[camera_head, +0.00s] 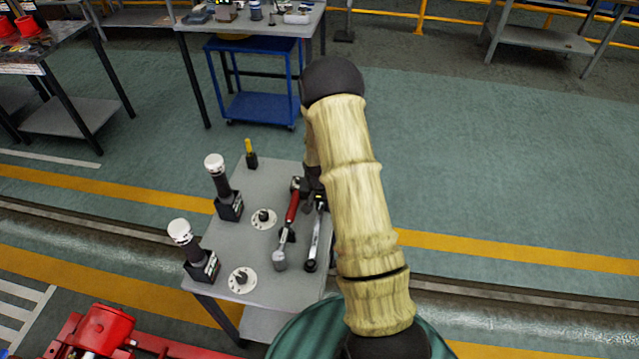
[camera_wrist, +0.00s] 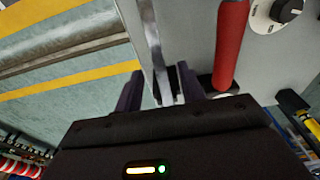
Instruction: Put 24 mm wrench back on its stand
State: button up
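A silver wrench (camera_head: 316,238) lies on a small grey table beside a red-handled wrench (camera_head: 292,208); I cannot read a size on either. In the wrist view the silver wrench (camera_wrist: 152,35) runs between the two dark fingers of my gripper (camera_wrist: 162,90), with the red handle (camera_wrist: 231,45) to the right, outside them. The fingers are apart, with a gap visible beside the silver bar, so my gripper looks open around it. A dark block lies by the fingertips, partly hidden. In the head view my arm hides the gripper and the table's right part.
Two dark, white-topped tools (camera_head: 222,180) (camera_head: 185,243) stand in black holders on the grey table (camera_head: 265,180). Two round dials (camera_head: 264,218) (camera_head: 242,280) and a yellow-topped item (camera_head: 250,150) are there too. A blue cart (camera_head: 258,106) stands behind. Floor right is clear.

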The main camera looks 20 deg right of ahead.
notch_tip(320, 180, up, 15)
jog(key=s+a+b, duration=0.1)
jog(key=b, duration=0.1)
jog(key=shift+s+r, duration=0.15)
jog(key=shift+s, duration=0.2)
jog(key=shift+a, duration=0.1)
jog(key=s+a+r+n, duration=0.3)
jog(key=s+a, duration=0.1)
jog(key=s, duration=0.4)
jog(key=s+a+r+n+t, duration=0.1)
jog(key=s+a+r+n, duration=0.2)
jog(key=s+a, duration=0.2)
jog(key=s, duration=0.3)
jog(key=shift+s+a+r+n+y, duration=0.2)
jog(key=shift+r+n+y, duration=0.2)
jog(key=shift+a, duration=0.1)
